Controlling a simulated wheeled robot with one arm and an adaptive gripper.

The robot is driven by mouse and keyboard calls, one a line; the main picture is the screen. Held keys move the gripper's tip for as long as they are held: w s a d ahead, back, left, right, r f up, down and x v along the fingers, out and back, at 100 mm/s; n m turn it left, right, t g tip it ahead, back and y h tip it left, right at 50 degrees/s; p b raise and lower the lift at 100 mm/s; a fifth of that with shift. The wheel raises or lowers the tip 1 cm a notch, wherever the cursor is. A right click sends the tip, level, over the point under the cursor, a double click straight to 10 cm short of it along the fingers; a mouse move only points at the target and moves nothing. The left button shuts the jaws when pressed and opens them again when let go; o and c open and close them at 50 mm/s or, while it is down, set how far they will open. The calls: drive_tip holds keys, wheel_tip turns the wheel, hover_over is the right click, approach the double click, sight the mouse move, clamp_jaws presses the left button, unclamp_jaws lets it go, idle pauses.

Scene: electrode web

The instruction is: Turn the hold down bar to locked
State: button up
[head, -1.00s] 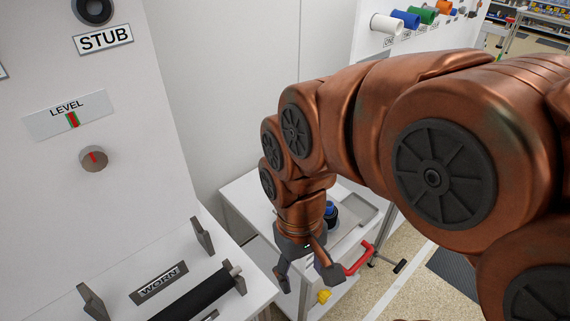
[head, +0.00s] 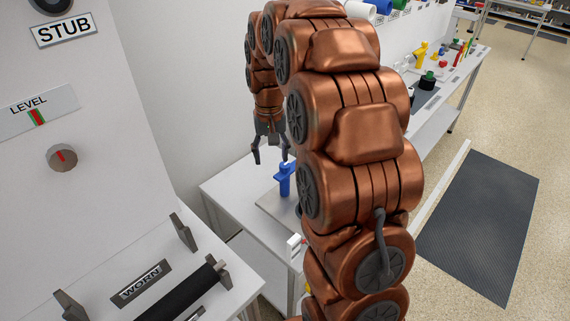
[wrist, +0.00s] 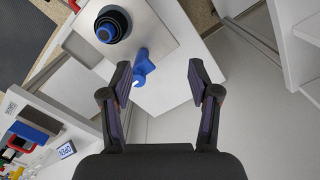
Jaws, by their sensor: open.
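My gripper (head: 270,155) hangs above the white side table, fingers down, open and empty. In the wrist view my gripper (wrist: 160,80) has its fingers spread wide. A small blue handle-shaped piece (wrist: 143,67) lies below, nearer the left finger; it also shows in the head view (head: 284,180). A round black part with a blue top (wrist: 112,27) stands beside it on a grey tray. No part is clearly recognisable as the hold down bar.
A white panel with a LEVEL knob (head: 62,157) stands at left. Below it a black roller (head: 180,295) rests by a WORN plate (head: 141,282). A long bench (head: 450,85) with coloured items runs at back right. A dark floor mat (head: 480,225) lies at right.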

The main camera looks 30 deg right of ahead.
drive_tip(key=m, duration=0.2)
hover_over(285, 165)
wheel_tip(285, 165, down, 5)
drive_tip(key=shift+f, duration=0.1)
drive_tip(key=shift+f+p, duration=0.85)
drive_tip(key=shift+f, duration=2.9)
drive_tip(key=shift+c, duration=0.3)
clamp_jaws()
